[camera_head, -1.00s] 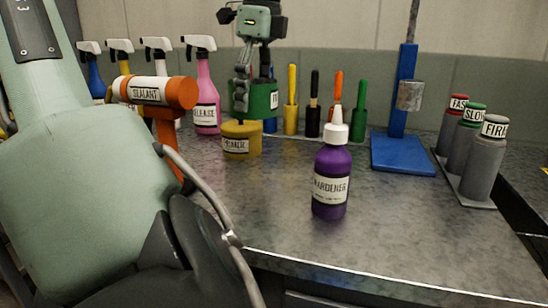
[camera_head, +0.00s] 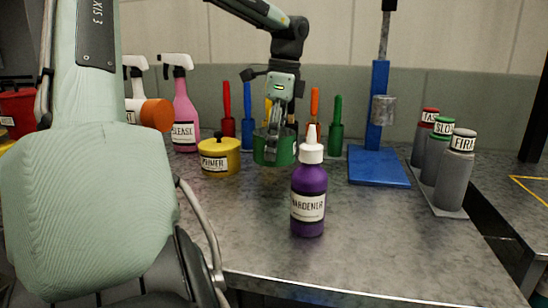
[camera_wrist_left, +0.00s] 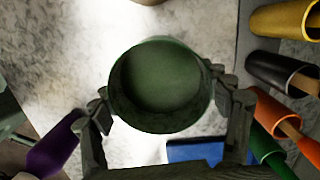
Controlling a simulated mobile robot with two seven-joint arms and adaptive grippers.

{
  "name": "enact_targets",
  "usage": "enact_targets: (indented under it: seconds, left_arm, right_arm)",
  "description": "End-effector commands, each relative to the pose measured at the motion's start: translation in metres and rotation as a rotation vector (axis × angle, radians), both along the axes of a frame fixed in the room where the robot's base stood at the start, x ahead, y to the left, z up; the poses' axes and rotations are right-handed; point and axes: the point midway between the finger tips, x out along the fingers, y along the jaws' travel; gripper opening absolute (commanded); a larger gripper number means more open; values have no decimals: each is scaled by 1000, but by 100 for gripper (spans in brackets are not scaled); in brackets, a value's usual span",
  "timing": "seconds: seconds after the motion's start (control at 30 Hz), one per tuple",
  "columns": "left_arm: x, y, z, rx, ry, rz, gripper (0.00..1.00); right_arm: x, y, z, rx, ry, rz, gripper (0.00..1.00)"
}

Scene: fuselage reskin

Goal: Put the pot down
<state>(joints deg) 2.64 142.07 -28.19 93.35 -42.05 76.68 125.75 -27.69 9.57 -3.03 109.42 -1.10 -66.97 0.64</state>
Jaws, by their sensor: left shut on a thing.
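My left gripper (camera_head: 277,130) is shut on the green pot (camera_head: 262,152) and holds it upright over the grey table, right of the yellow primer pot (camera_head: 221,157). In the left wrist view the green pot (camera_wrist_left: 158,88) sits between both fingers (camera_wrist_left: 168,108), open at the top and dark green inside. I cannot tell whether its base touches the table. The purple hardener bottle (camera_head: 309,190) stands in front and to the right of it. My right gripper is not in view.
Several coloured brushes in holders (camera_head: 337,125) stand behind the pot. A blue stand (camera_head: 378,165) and grey canisters (camera_head: 453,172) are to the right. A pink spray bottle (camera_head: 184,112) stands at the back left. The table's front middle (camera_head: 250,225) is clear.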

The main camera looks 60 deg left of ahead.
Motion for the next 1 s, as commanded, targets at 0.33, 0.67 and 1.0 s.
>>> enact_targets:
  seconds: [0.33, 0.67, 1.0]
  left_arm:
    - [0, 0, -35, 1, -1, 0, 21]
    - [0, 0, -37, 2, -1, 0, 21]
    - [-1, 0, -38, 0, 1, -1, 97]
  right_arm:
    - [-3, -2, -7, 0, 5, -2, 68]
    - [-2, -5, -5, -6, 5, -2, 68]
    - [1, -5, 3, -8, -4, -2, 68]
